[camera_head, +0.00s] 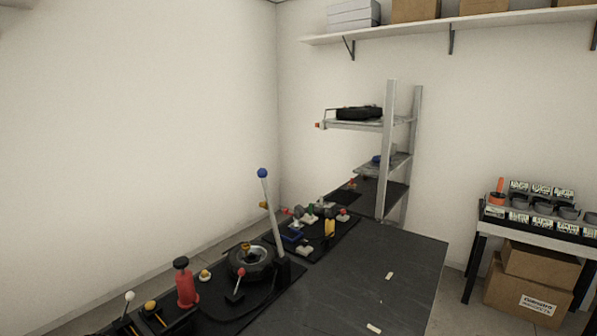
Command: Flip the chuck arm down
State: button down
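A black round chuck-like device (262,266) with a brass-coloured centre sits on a black panel on the workbench. A long grey lever (273,222) with a blue ball knob (262,173) stands nearly upright at its right side, leaning slightly left at the top. A short lever with a red knob (240,272) stands at the front of the round device. No label shows which lever is the chuck arm; the long one is raised. My gripper is not in view.
A red cylinder with a black top (187,286) stands left of the round device. Smaller knobs and levers (130,297) sit at the front left. Coloured parts (328,228) sit behind. The dark bench top (370,275) at right is mostly clear. A metal rack (388,150) rises behind.

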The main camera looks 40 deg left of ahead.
aim_at(262, 173)
jog(key=i, duration=2.35)
jog(key=u, duration=2.95)
